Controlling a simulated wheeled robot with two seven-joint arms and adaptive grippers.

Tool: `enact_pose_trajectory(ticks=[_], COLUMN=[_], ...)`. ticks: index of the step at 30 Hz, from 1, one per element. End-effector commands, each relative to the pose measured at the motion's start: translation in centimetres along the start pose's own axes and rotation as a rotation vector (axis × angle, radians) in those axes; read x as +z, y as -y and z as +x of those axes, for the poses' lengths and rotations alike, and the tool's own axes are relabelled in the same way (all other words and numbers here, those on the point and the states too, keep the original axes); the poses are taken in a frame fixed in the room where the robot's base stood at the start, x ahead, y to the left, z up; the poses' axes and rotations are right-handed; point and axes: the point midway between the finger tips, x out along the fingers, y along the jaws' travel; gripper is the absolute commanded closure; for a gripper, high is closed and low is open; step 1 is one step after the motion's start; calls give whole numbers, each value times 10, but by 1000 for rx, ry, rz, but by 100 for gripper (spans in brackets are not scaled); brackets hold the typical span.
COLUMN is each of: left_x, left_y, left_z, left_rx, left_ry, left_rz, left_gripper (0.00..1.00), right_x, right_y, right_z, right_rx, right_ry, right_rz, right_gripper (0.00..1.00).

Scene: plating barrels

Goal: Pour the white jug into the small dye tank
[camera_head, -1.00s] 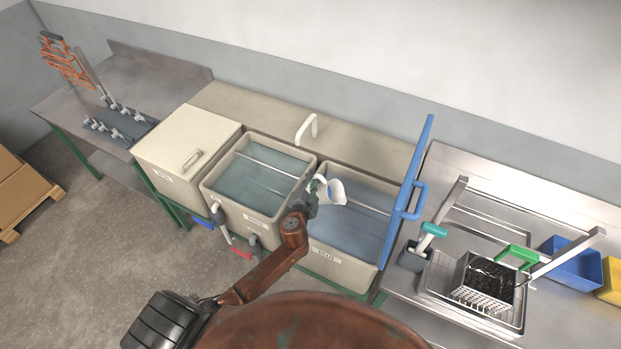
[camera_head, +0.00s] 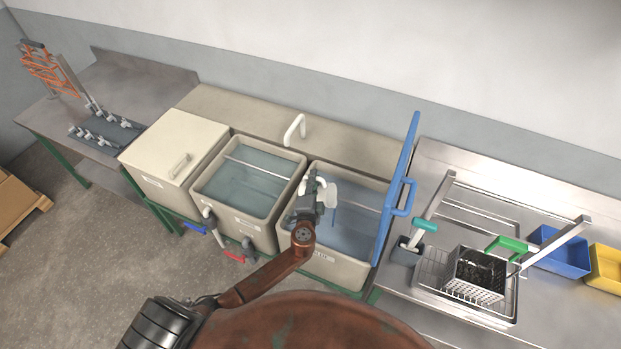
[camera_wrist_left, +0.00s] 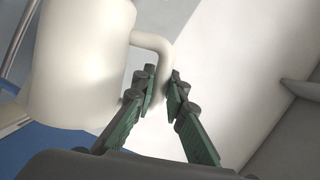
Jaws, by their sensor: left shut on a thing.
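The white jug (camera_head: 327,192) is over the right-hand tank (camera_head: 345,275), whose blue lid (camera_head: 400,190) stands open. The tank holds blue liquid (camera_head: 350,234). My left gripper (camera_head: 312,186) is shut on the jug's handle and partly hides the jug. In the left wrist view, the jug's white body (camera_wrist_left: 80,65) fills the upper left, and the fingers (camera_wrist_left: 160,92) close around its handle. The jug looks tipped, and its opening does not show. A thin bluish streak hangs by its right side; I cannot tell surely whether it is poured liquid. My right gripper is out of view.
Left of the tank stand an open tank of greenish liquid (camera_head: 245,215) and a closed box-shaped tank (camera_head: 175,150). A white curved handle (camera_head: 295,128) rises behind. On the steel counter at right are a perforated basket (camera_head: 473,277) and blue (camera_head: 560,252) and yellow (camera_head: 606,268) bins.

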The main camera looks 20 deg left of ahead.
Motion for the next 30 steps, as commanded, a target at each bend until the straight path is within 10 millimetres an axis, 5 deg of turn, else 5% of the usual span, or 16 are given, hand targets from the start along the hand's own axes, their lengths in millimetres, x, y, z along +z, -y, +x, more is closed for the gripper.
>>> enact_pose_trajectory(ticks=[30], left_x=[-45], left_y=[2], left_z=[-13], left_rx=[-98], left_ry=[0], left_rz=[305], left_gripper=[100], right_x=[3], right_y=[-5], right_z=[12], right_rx=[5], right_ry=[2], right_rz=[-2], right_gripper=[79])
